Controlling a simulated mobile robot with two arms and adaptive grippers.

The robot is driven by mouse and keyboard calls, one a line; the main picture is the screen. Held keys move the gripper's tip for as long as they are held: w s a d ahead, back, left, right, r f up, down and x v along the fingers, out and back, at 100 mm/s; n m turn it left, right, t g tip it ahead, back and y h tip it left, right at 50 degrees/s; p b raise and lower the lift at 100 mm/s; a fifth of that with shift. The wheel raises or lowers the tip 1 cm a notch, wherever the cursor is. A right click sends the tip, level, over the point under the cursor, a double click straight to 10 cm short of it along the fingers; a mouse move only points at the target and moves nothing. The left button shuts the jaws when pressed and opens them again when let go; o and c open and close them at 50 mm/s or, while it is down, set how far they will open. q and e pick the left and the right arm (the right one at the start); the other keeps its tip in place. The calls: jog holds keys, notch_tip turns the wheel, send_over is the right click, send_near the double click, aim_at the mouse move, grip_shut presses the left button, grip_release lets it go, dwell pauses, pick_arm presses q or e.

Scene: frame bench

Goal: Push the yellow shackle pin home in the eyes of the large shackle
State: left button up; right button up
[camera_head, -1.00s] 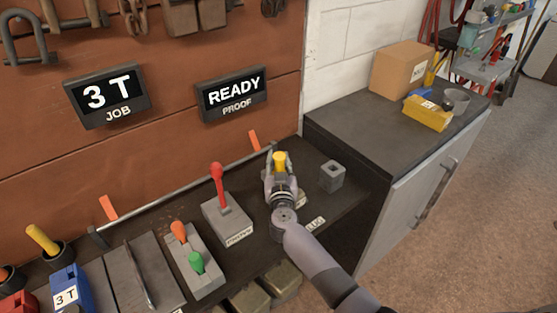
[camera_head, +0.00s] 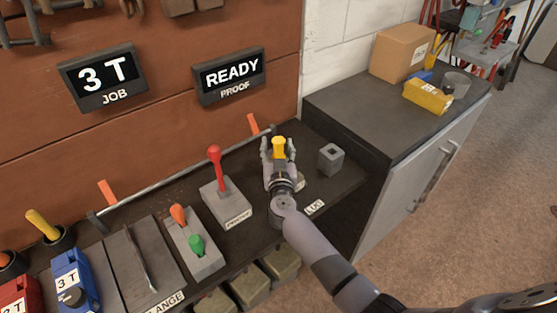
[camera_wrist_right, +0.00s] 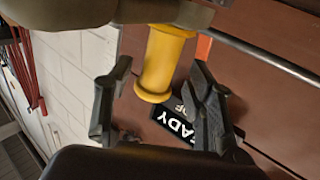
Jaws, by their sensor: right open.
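The yellow shackle pin (camera_head: 279,148) stands at the right part of the bench, its thick yellow end up. My right gripper (camera_head: 278,156) is around it, with a finger on either side. In the right wrist view the yellow pin (camera_wrist_right: 160,62) shows between the spread fingers of the gripper (camera_wrist_right: 157,98), with a gap on the left side. An olive-grey body (camera_wrist_right: 75,12) at the top edge of that view meets the pin; it may be the large shackle. The eyes are hidden, so I cannot tell how deep the pin sits. My left gripper is not in view.
A grey block with a square hole (camera_head: 331,158) stands right of the gripper. A red lever (camera_head: 217,168) on a grey base is to its left, then orange and green levers (camera_head: 197,244). A rail (camera_head: 180,178) runs behind. A dark cabinet top (camera_head: 370,110) lies to the right.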

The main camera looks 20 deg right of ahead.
jog(key=v, duration=1.1)
